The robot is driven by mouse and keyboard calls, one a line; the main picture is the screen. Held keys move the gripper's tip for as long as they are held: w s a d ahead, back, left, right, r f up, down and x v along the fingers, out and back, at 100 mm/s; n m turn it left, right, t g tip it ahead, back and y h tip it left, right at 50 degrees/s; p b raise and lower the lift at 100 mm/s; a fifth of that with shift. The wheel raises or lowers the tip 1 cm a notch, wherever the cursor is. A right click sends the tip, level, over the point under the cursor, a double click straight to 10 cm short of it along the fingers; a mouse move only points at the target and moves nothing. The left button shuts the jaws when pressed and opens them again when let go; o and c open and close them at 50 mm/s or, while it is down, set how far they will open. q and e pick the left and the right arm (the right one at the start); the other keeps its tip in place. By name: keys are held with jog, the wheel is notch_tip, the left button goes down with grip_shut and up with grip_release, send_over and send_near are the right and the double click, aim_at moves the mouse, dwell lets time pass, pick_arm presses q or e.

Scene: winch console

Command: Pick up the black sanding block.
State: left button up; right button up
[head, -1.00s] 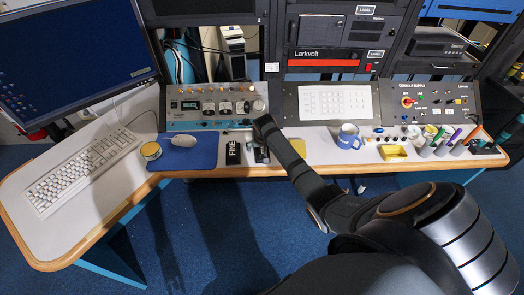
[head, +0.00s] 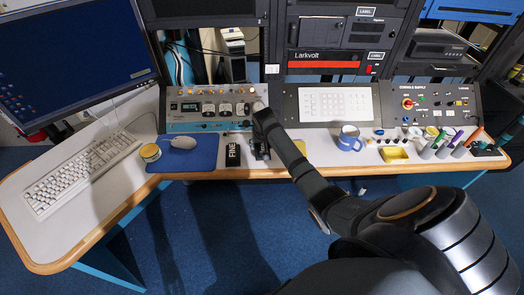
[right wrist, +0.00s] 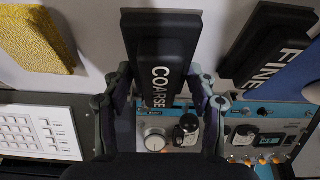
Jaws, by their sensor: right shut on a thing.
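A black block lettered COARSE (right wrist: 160,50) is between the two fingers of my right gripper (right wrist: 160,95) in the right wrist view. The fingers are shut on its sides. Whether it is clear of the desk I cannot tell. In the head view my right gripper (head: 262,150) is over the desk's front part, and my own arm hides most of the block. A second black block lettered FINE (head: 233,154) lies just left of it; it also shows in the right wrist view (right wrist: 264,45), apart from the fingers. My left gripper is not in view.
A blue mat (head: 190,157) with a mouse and a round tin lies left of the FINE block. A yellow sponge (right wrist: 35,38), a blue mug (head: 349,138) and a yellow tray (head: 394,155) are to the right in the head view. Control panels (head: 205,106) stand behind.

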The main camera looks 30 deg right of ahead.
jog(key=s+r, duration=0.3)
jog(key=r, duration=0.1)
jog(key=s+r, duration=0.2)
jog(key=r, duration=0.1)
jog(key=shift+s+a, duration=0.2)
jog(key=shift+s, duration=0.1)
jog(key=s+r, duration=0.3)
jog(key=s, duration=0.5)
jog(key=shift+s+a+r, duration=0.2)
jog(key=shift+a+r, duration=0.1)
jog(key=shift+a, duration=0.15)
jog(key=o, duration=0.6)
jog(key=c, duration=0.3)
jog(key=shift+c, duration=0.2)
